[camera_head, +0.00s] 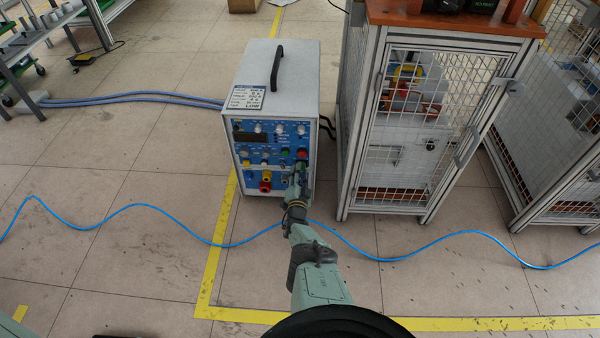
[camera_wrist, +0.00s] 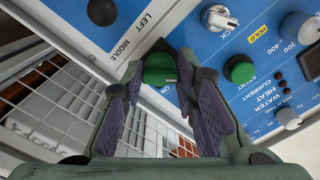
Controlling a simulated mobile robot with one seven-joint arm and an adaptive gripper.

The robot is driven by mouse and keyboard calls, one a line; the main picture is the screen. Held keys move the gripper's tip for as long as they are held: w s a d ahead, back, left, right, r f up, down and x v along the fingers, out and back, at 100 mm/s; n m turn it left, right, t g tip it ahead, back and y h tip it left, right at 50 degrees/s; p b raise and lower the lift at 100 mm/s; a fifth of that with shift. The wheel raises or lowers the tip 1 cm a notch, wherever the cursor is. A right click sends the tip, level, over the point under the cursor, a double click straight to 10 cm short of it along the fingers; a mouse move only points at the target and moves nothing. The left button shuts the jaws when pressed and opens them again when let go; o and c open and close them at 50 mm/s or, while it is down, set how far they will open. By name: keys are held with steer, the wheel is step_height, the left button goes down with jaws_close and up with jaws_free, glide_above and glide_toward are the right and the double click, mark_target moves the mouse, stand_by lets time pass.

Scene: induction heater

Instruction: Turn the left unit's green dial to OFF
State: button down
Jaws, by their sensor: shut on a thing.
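The heater unit (camera_head: 275,75) is a pale box with a blue control panel (camera_head: 252,132) facing me. In the wrist view the green dial (camera_wrist: 160,66) sits near the panel's edge, with the letters ON beside it. A small pale mark shows on the dial's side nearest those letters. My gripper (camera_wrist: 160,77) has its two dark finger pads on either side of the dial, shut on it. In the head view my gripper (camera_head: 299,170) reaches the panel's lower right and hides the dial.
A separate green button (camera_wrist: 239,69) and a silver knob (camera_wrist: 219,18) are close to the fingers. A mesh-sided cabinet (camera_head: 357,130) stands just right of the unit. A blue cable (camera_head: 130,206) crosses the floor, and open floor lies left.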

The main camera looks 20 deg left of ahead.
steer(key=shift+n, duration=0.3)
steer(key=c, duration=1.2)
jaws_free()
steer(key=shift+c, duration=0.2)
